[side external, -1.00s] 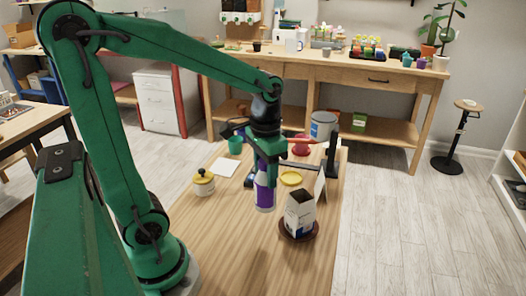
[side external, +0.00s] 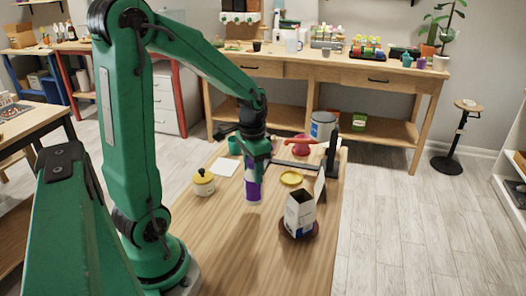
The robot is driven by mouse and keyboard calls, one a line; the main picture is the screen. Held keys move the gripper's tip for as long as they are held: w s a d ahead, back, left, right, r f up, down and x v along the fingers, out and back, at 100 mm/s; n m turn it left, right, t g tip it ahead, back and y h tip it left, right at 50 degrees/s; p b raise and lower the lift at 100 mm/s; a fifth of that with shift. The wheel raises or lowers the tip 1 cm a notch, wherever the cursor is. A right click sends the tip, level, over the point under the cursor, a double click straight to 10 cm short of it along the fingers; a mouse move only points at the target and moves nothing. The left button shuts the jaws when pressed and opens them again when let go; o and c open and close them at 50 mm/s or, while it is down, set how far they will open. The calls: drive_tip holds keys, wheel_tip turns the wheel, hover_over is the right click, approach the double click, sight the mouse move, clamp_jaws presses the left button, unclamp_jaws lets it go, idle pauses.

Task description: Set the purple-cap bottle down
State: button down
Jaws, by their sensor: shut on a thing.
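The purple-cap bottle (side external: 253,190) is upright in my gripper (side external: 256,165), over the middle of the wooden table (side external: 220,255). It shows purple above and a white band at the bottom. My gripper is shut on its upper part and hides its top. I cannot tell from this view whether the bottle's base touches the table.
A yellow-lidded jar (side external: 203,184) and a white sheet (side external: 225,166) are to the left. A yellow dish (side external: 291,178) and a carton (side external: 299,212) on a dark red saucer (side external: 314,234) are to the right. A red object (side external: 300,145) and a green cup (side external: 234,146) are behind. The front of the table is clear.

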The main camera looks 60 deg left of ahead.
sight(253, 179)
drive_tip(key=shift+f, duration=1.9)
drive_tip(key=shift+f, duration=0.15)
drive_tip(key=c, duration=0.7)
unclamp_jaws()
drive_tip(key=shift+r, duration=0.2)
wheel_tip(253, 179, up, 12)
drive_tip(key=shift+f, duration=0.1)
drive_tip(key=shift+d, duration=0.1)
